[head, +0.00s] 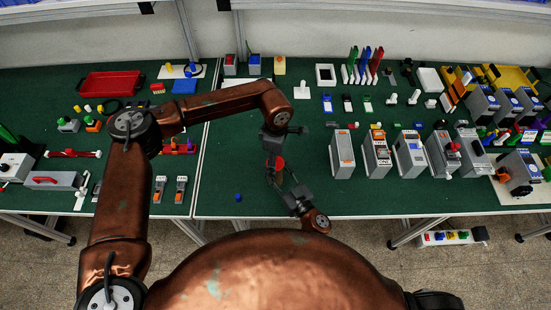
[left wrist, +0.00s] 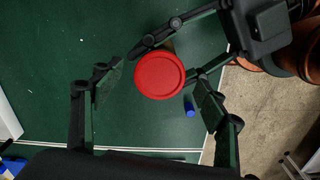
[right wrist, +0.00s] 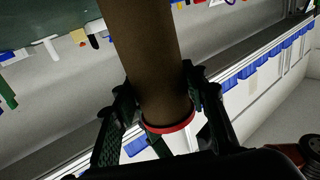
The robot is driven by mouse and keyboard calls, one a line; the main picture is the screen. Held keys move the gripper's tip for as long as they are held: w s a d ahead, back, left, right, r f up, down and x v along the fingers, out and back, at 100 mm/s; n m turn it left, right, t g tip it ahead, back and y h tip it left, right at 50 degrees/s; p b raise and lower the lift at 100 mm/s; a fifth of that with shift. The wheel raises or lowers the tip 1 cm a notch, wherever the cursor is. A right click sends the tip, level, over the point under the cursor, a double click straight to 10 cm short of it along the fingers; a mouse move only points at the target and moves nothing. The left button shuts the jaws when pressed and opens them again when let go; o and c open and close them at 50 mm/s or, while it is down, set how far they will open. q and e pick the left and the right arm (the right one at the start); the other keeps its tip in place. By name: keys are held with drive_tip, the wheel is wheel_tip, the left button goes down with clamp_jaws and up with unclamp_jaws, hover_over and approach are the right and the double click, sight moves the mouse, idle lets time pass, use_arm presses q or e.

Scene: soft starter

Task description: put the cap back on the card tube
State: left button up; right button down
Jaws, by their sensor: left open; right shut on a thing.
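The card tube (right wrist: 145,50) is a brown cylinder, and my right gripper (right wrist: 160,88) is shut on it near its red-rimmed end. The red cap (left wrist: 159,75) shows as a round disc in the left wrist view, and its rim (right wrist: 170,128) lines up with the tube's end in the right wrist view. I cannot tell how firmly it is seated. My left gripper (head: 274,165) is open, with its fingers spread on either side of the cap and apart from it. The red cap is a small patch (head: 279,161) in the head view, where the tube is mostly hidden.
A small blue piece (head: 238,197) lies on the green table (head: 225,165) near its front edge. Grey device boxes (head: 342,155) stand in a row to the right. A red tray (head: 110,83) lies at the back left. The table around the grippers is mostly clear.

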use_arm(q)
wheel_tip(320, 180, up, 12)
idle(0.6)
use_arm(e)
drive_tip(key=c, duration=1.1)
unclamp_jaws()
drive_tip(key=shift+s, duration=0.1)
drive_tip(key=v, duration=1.2)
drive_tip(key=shift+a, duration=0.1)
